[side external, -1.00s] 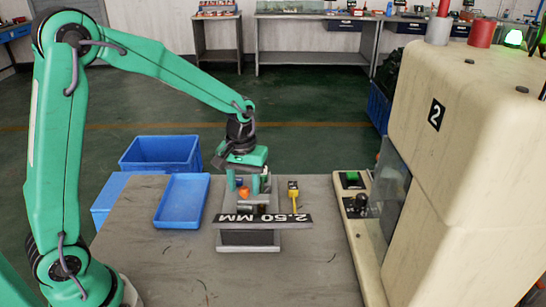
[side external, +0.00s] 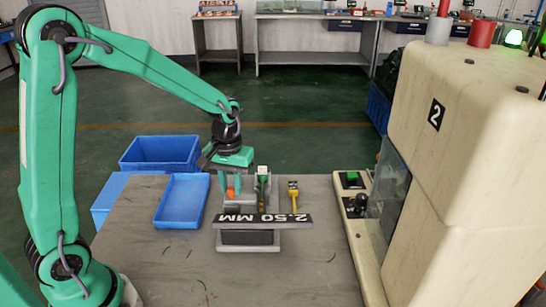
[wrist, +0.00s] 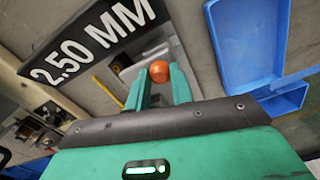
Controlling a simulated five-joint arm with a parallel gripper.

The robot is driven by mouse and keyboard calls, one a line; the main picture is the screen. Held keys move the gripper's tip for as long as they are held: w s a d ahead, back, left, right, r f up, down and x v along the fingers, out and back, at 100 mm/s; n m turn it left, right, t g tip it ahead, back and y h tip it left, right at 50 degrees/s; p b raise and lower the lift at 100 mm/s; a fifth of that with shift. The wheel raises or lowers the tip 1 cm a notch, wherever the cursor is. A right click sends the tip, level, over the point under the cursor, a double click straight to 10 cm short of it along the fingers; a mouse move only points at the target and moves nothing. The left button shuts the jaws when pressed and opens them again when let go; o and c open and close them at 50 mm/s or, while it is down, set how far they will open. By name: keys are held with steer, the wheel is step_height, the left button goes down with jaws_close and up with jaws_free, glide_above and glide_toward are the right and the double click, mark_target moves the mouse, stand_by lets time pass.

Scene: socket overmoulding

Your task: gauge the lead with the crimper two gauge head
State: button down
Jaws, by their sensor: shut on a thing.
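My gripper (side external: 229,188) is shut on an orange round-ended piece (side external: 231,193), which also shows between the fingertips in the wrist view (wrist: 158,71). They are above the left part of a grey gauge stand (side external: 249,246) with a black "2.50 MM" plate (side external: 262,220). The plate reads upside down in the side view; it also shows in the wrist view (wrist: 93,42). A small upright green and dark part (side external: 263,182) stands right of my fingers. A yellow piece with a dark top (side external: 293,195) lies farther right. I cannot tell whether the orange piece touches the stand.
A shallow blue tray (side external: 182,202) lies on the table left of the stand. A deeper blue bin (side external: 160,152) is behind it. The cream machine marked 2 (side external: 450,150) and its control panel (side external: 352,195) bound the right side. The front table (side external: 180,270) is clear.

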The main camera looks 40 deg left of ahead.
steer(key=shift+s+a, duration=0.55)
steer(key=c, duration=1.2)
jaws_free()
steer(key=shift+r, duration=0.1)
steer(key=shift+w+r, duration=0.1)
steer(key=shift+r, duration=0.5)
step_height(320, 180, up, 6)
steer(key=shift+r, duration=0.2)
steer(key=shift+r, duration=0.1)
